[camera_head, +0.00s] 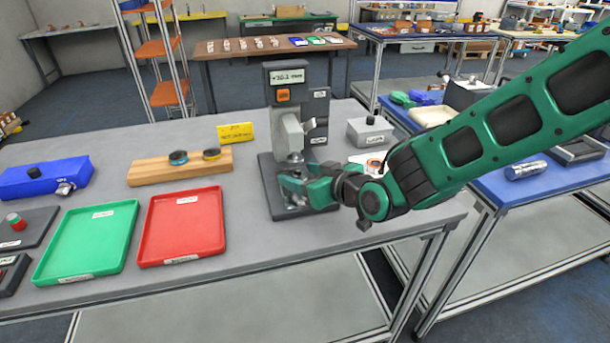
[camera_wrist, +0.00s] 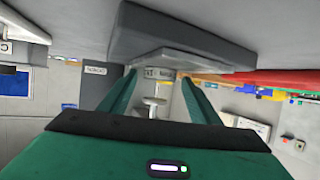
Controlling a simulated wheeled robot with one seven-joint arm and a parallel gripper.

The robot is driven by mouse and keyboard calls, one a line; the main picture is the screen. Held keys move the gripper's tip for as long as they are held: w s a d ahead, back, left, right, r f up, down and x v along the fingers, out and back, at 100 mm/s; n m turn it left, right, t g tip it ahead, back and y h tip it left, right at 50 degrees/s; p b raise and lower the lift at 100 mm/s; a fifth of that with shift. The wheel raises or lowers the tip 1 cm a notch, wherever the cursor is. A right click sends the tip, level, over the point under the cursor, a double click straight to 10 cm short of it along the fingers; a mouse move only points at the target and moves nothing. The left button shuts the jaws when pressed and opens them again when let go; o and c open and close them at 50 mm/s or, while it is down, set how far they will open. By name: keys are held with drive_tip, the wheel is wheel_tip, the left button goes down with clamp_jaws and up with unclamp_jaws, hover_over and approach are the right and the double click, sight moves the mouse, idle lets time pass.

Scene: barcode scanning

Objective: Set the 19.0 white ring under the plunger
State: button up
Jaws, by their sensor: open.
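The gauge (camera_head: 285,120) stands on a dark base plate, with a lit display near its top that reads in millimetres. Its plunger (camera_head: 294,158) points down in front of the column. My gripper (camera_head: 292,187) is low in front of the gauge, at the plunger's level, with its fingers open. In the wrist view the open fingers (camera_wrist: 158,95) flank a pale disc on a thin stem (camera_wrist: 154,101), with clear space on both sides. I cannot make out the white ring for certain; nothing is clearly gripped.
A wooden block (camera_head: 150,172) holds teal-topped and yellow-topped round pieces. Green (camera_head: 85,273) and red (camera_head: 178,256) trays lie left of the gauge. A grey box (camera_head: 369,133) and a white card with an orange mark (camera_head: 373,165) are to the right, near my arm.

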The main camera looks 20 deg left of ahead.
drive_tip(key=v, duration=1.2)
drive_tip(key=shift+w, duration=0.1)
